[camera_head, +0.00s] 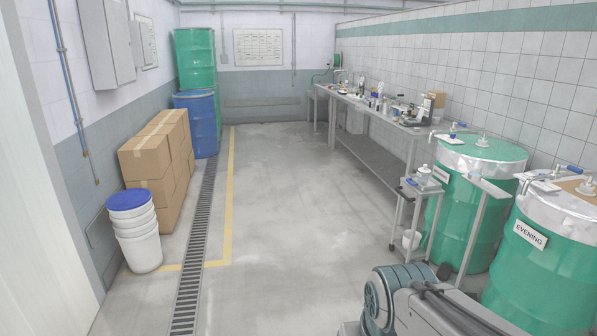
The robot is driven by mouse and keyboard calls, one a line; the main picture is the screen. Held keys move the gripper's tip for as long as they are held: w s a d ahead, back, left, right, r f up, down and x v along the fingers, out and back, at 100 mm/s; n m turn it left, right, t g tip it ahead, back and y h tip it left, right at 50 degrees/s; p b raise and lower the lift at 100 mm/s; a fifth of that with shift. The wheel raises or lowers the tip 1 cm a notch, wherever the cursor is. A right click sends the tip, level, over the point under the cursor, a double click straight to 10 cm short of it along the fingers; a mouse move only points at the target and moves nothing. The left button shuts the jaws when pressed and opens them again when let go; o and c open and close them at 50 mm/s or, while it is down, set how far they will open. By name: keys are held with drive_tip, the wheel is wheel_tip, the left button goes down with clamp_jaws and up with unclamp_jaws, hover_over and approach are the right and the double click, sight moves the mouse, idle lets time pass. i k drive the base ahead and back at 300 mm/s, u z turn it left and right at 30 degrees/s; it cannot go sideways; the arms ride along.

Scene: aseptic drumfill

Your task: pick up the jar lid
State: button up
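I cannot make out a separate jar lid in this view. A small clear jar-like container (424,174) stands on top of the small metal trolley (397,190), right of centre. It is too small to tell whether a lid is on it. More small bottles and containers crowd the long steel bench (408,128) along the right wall, too small to tell apart. My gripper is not in view; only grey arm links of mine show at the bottom right.
Green drums, one labelled EVENING (530,234), stand at the right with fittings on top. Stacked cardboard boxes (145,161), white buckets with a blue lid (129,200) and a blue drum (200,130) line the left. The floor (285,200) between is clear, with a drain grate (193,262).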

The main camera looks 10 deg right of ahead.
sight(424, 169)
drive_tip(key=z, duration=0.15)
drive_tip(key=i, duration=1.6)
drive_tip(key=z, duration=0.85)
drive_tip(key=i, duration=0.8)
drive_tip(key=z, duration=0.3)
